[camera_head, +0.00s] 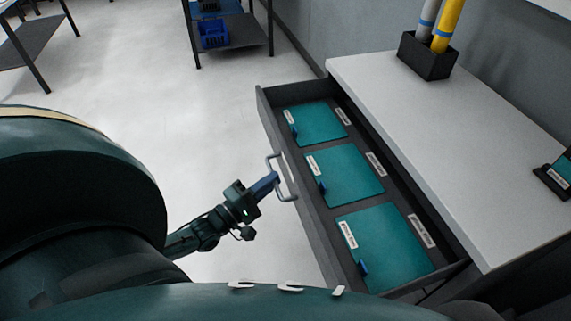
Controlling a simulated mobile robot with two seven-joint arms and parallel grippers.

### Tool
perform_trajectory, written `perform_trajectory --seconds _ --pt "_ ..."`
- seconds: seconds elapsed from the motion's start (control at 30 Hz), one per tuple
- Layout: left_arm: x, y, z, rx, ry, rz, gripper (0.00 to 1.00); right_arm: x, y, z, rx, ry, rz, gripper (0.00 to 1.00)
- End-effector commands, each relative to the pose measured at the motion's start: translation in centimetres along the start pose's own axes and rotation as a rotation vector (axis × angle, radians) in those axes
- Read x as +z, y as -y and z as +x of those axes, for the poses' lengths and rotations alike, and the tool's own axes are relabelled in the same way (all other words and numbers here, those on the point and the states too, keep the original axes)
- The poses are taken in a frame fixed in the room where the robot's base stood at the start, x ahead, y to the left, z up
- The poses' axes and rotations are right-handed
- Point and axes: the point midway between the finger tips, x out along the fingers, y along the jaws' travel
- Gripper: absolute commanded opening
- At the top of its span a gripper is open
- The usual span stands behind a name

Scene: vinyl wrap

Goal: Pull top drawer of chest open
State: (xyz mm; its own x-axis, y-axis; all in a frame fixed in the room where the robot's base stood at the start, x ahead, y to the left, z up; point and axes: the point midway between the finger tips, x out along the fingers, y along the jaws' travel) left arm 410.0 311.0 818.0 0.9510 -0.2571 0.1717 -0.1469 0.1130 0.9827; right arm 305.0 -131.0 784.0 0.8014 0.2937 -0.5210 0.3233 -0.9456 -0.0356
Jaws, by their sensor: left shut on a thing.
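The chest (440,140) stands at the right with a light grey top. Its top drawer (322,228) is pulled well out, and its inside shows three teal panels (345,172) with small blue tabs and white labels. A metal bar handle (288,192) is on the drawer's front, near its middle. My left gripper (270,184) comes in from the left and is shut on the handle. The exact contact of its fingers is small in view. My right gripper is not in view.
A black holder (427,56) with yellow and grey rolls stands on the chest top, and a dark stand (556,178) is at its right edge. A shelf with a blue bin (213,34) is at the back. The floor left of the drawer is clear.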

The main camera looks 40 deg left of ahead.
Motion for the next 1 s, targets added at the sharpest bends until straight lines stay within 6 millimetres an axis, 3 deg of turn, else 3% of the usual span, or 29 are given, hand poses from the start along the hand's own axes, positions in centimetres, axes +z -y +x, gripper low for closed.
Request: perform_trajectory --seconds 0.53,0.57,0.8,1.0 --pt "-0.43 -0.23 -0.76 0.002 -0.001 0.002 0.00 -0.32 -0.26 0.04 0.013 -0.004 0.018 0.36" --pt "-0.43 -0.23 -0.76 0.002 -0.001 0.002 0.13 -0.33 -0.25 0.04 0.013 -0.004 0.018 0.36" --pt "-0.39 -0.19 -0.77 0.001 -0.001 0.001 0.32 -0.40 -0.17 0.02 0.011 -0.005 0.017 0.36" --pt "-0.36 -0.17 -0.78 0.001 0.000 0.001 0.32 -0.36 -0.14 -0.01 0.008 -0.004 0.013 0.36"
